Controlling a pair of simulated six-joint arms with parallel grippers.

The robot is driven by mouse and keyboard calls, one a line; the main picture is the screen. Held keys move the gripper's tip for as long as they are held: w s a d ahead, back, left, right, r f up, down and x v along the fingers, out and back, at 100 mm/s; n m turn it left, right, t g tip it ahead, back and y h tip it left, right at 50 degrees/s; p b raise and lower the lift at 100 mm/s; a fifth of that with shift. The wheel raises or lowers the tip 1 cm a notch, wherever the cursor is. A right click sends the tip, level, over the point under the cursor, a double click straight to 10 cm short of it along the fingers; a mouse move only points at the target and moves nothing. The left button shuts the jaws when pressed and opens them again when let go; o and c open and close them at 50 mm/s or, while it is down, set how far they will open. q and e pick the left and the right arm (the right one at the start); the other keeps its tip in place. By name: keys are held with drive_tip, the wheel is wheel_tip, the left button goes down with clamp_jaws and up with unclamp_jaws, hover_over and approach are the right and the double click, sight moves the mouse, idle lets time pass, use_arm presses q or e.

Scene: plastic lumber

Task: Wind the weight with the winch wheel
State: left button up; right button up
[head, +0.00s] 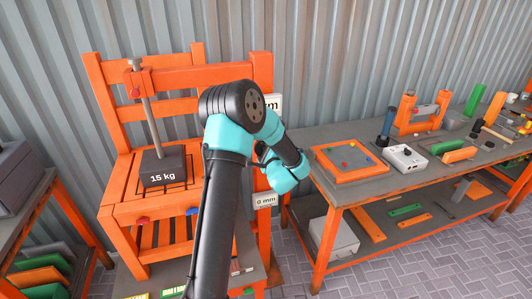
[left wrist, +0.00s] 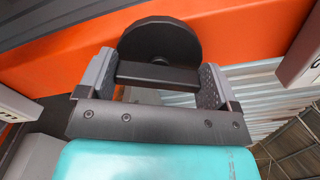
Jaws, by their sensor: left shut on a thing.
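The dark block marked 15 kg (head: 163,165) sits on the slatted seat of an orange frame (head: 262,66) in the head view. A grey rod or line runs from its top up to the frame's crossbar. In the left wrist view a black round winch wheel (left wrist: 160,38) stands against an orange beam, with a black bar (left wrist: 158,74) across its front. My left gripper (left wrist: 157,84) is shut on this bar, one finger at each end. In the head view my left arm hides the wheel and most of the left gripper (head: 262,156). My right gripper is out of view.
A white label reading 0 mm (head: 264,200) is on the frame's right post, with another label (head: 273,103) higher up. A workbench (head: 405,176) at right holds an orange-edged tray (head: 348,174), a white box (head: 405,158) and several tools. Another bench stands at far left.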

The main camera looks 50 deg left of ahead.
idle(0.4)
use_arm(q)
drive_tip(key=o, duration=0.7)
drive_tip(key=shift+o, duration=0.2)
drive_tip(key=v, duration=1.7)
drive_tip(key=shift+s+d, duration=0.2)
drive_tip(key=shift+d, duration=0.05)
